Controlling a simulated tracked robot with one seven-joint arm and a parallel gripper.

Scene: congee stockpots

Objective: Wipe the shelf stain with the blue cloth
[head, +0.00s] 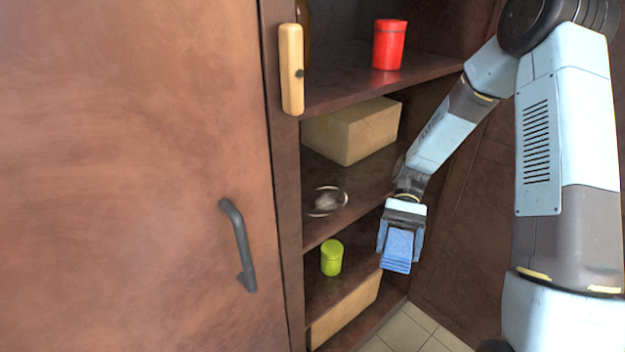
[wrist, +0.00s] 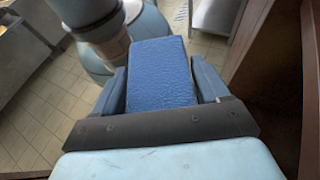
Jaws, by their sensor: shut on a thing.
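My gripper (head: 399,243) is shut on the blue cloth (head: 397,253), a folded block between its two fingers. The cloth also fills the space between the fingers in the wrist view (wrist: 161,75). In the head view the gripper hangs pointing down in front of the cabinet, apart from the shelves. The stain (head: 327,201) is a pale whitish smear with a ring around it on the middle shelf (head: 365,185), near its front edge. It lies left of and above the cloth in the head view.
A cardboard box (head: 352,130) stands behind the stain on the middle shelf. A red canister (head: 389,45) is on the shelf above; a green canister (head: 331,257) is on the shelf below. A closed door with a dark handle (head: 238,245) is at left. Tiled floor (head: 405,332) lies below.

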